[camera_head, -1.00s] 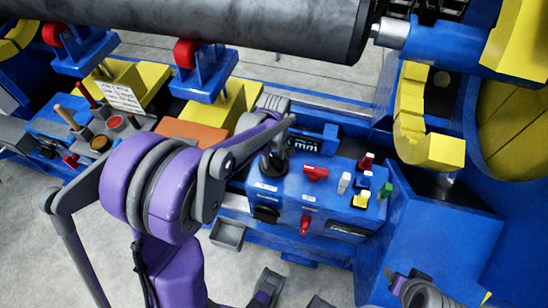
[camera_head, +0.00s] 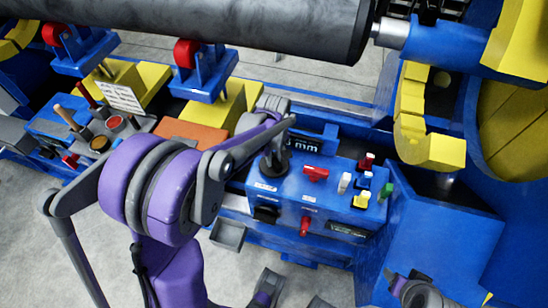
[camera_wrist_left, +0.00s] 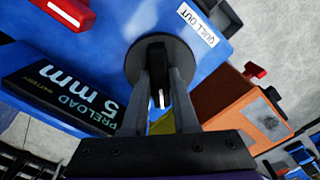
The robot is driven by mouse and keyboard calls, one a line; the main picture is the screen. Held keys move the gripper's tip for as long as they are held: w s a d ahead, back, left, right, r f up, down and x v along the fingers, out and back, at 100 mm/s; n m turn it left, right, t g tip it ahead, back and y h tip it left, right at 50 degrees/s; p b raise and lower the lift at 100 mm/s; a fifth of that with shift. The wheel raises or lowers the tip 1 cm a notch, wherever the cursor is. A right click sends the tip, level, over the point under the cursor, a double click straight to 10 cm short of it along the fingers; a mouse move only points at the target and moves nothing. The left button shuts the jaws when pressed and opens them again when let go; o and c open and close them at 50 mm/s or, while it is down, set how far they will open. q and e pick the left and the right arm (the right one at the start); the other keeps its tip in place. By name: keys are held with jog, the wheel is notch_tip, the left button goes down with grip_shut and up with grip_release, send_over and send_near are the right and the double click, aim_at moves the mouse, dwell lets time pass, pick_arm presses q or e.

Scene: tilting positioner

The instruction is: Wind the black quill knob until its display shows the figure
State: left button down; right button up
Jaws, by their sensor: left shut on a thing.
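The black quill knob (camera_wrist_left: 150,55) shows as a dark round disc in the left wrist view, beside a white "QUILL OUT" label (camera_wrist_left: 197,25). My left gripper (camera_wrist_left: 160,95) is shut on the knob, with one finger on each side of its grip. In the head view the left gripper (camera_head: 275,160) comes down on the back left of the blue control panel (camera_head: 335,190) and hides most of the knob. The display (camera_wrist_left: 70,95) reads "PRELOAD 5 mm" in the left wrist view. In the head view the display (camera_head: 304,146) is partly covered. My right gripper's fingers do not show.
Red, white, yellow, blue and green controls crowd the panel's right half, including a red handle (camera_head: 315,174). An orange block (camera_head: 190,133) lies left of the gripper. A large dark cylinder (camera_head: 250,28) spans above. A yellow clamp (camera_head: 430,148) stands at the right.

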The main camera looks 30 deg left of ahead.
pick_arm(q)
jog(key=shift+m, duration=0.3)
jog(key=c, duration=0.7)
grip_release()
jog(key=shift+r, duration=0.1)
notch_tip(320, 180, up, 11)
jog(key=shift+f+p, duration=0.2)
jog(key=shift+p, duration=0.6)
